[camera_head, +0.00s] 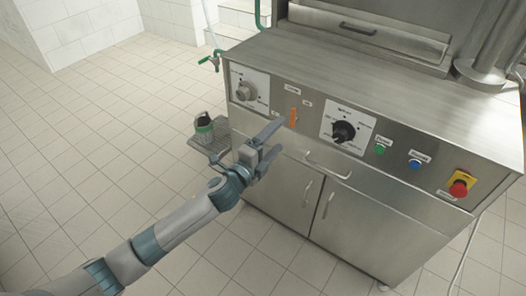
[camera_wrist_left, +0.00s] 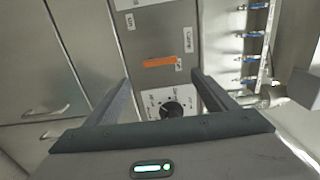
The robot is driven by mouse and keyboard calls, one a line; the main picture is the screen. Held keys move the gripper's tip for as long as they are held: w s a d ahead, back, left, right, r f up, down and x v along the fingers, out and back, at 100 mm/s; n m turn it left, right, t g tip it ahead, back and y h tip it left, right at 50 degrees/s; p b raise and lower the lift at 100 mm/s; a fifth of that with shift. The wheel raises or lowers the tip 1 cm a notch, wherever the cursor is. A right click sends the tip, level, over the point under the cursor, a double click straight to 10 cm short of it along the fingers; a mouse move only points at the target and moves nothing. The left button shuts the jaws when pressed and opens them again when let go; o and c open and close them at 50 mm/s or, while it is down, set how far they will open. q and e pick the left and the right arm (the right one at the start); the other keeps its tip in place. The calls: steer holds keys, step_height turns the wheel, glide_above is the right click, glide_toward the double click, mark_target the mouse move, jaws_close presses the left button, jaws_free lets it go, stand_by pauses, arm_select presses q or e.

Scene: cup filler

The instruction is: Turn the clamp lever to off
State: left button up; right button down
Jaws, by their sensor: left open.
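The clamp lever is a small orange bar (camera_head: 293,117) on the steel front panel, standing roughly upright beneath a small label in the head view. In the left wrist view, the orange lever (camera_wrist_left: 160,62) lies across the picture, with a "Clamp" label to its upper right and small labels near it. My left gripper (camera_head: 281,135) is in front of the panel, just below and left of the lever. In the wrist view its two fingers (camera_wrist_left: 160,82) are spread apart, with nothing between them; the lever appears beyond their tips. I cannot tell the exact gap.
A grey knob (camera_head: 246,91) is left of the lever and a black dial (camera_head: 344,131) right of it. Green (camera_head: 380,149) and blue (camera_head: 414,164) buttons and a red emergency stop (camera_head: 459,188) follow. A cabinet handle (camera_head: 328,166) protrudes below. The tiled floor at left is mostly clear.

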arm_select(q)
steer(key=v, duration=0.6)
steer(key=shift+s, duration=0.15)
arm_select(e)
steer(key=shift+s+d, duration=0.1)
steer(key=shift+d, duration=0.3)
arm_select(q)
steer(key=shift+a+f, duration=0.1)
arm_select(e)
steer(key=shift+s+a+f, duration=0.1)
